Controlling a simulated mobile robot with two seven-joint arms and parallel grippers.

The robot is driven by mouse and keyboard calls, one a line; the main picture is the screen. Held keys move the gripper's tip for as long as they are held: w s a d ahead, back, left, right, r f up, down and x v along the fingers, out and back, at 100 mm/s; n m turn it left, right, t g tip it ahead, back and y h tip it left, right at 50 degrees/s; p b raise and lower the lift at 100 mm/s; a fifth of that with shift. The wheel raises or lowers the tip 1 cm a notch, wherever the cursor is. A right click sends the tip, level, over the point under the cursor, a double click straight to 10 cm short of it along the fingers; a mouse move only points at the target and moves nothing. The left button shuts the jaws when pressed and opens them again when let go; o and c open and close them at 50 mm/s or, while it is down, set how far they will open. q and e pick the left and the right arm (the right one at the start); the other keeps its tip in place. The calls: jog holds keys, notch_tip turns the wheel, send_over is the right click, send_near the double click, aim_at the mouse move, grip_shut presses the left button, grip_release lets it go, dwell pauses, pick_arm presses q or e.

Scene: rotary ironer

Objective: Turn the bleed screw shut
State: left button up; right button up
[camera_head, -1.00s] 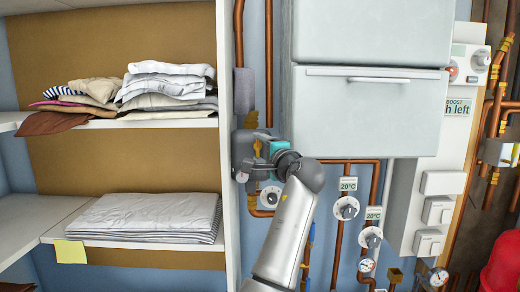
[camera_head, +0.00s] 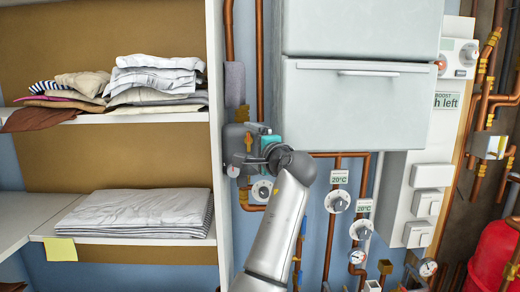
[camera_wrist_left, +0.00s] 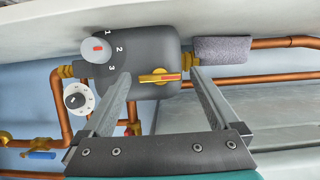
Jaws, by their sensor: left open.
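The bleed screw appears to be the brass knob with a red-striped bar (camera_wrist_left: 158,78) on the face of the dark grey pump body (camera_wrist_left: 140,48). In the left wrist view its bar lies nearly level. My left gripper (camera_wrist_left: 158,84) is open, with one finger on each side of the screw. I cannot tell how deep the fingertips reach or whether they touch it. In the head view the left gripper (camera_head: 252,158) is at the pump body (camera_head: 233,143), beside the shelf's side panel, and my wrist hides part of it. My right gripper is not in view.
A grey dial with a red mark (camera_wrist_left: 96,49), numbered 1 to 3, sits beside the screw. Copper pipes (camera_head: 231,30) and a white dial (camera_head: 262,190) are close by. The shelf panel (camera_head: 216,110) stands left, a grey cabinet (camera_head: 355,105) right.

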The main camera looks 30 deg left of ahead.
pick_arm(q)
jog(key=b+v, duration=0.3)
jog(key=v, duration=1.2)
jog(key=shift+d, duration=0.1)
